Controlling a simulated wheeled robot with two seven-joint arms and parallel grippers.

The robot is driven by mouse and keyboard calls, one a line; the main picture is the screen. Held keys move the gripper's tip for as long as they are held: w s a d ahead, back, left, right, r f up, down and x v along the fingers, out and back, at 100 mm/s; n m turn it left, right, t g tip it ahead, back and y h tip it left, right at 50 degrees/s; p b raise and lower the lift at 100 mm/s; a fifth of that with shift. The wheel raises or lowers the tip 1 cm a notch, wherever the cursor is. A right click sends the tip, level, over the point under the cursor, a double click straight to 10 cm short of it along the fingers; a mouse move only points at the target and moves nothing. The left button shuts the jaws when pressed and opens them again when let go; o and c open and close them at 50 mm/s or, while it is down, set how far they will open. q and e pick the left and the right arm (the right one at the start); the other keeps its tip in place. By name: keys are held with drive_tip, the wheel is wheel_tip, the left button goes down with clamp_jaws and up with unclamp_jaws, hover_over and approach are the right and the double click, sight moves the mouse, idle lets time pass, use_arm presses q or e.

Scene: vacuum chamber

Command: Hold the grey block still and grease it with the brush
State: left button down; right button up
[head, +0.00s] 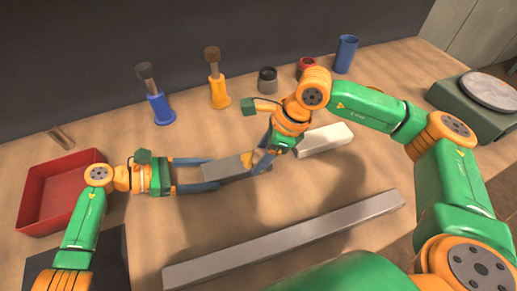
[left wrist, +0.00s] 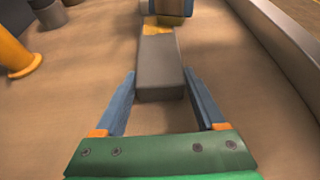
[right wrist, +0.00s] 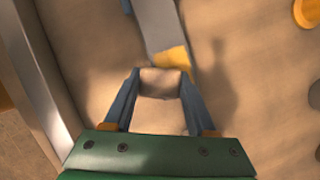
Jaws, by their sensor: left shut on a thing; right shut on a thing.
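The grey block (head: 225,171) lies on the wooden table near the middle. It shows lengthwise in the left wrist view (left wrist: 160,75). My left gripper (head: 212,174) is shut on its left end. A yellow patch of grease (left wrist: 157,27) covers the top of the block's far end, and shows in the right wrist view (right wrist: 173,58). My right gripper (head: 262,160) is at that end, shut on the brush (right wrist: 160,83), which shows as a brownish piece between the fingers. The brush is close to the yellow patch; I cannot tell whether it touches.
A white block (head: 323,140) lies right of my right gripper. A long grey bar (head: 285,240) crosses the front. A red bin (head: 60,190) is at the left. Blue (head: 160,110) and yellow (head: 218,92) holders and several cups stand behind. A green scale (head: 470,108) is at right.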

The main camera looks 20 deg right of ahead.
drive_tip(key=shift+w, duration=2.75)
drive_tip(key=shift+w+r, duration=0.15)
drive_tip(key=shift+w, duration=0.1)
wheel_tip(320, 180, up, 8)
use_arm(q)
unclamp_jaws()
drive_tip(key=v, duration=1.1)
drive_tip(key=shift+w+a, duration=0.1)
drive_tip(key=shift+a, duration=0.2)
drive_tip(key=shift+a+r, duration=0.2)
drive_tip(key=shift+a, duration=0.05)
use_arm(e)
drive_tip(key=shift+s, duration=0.1)
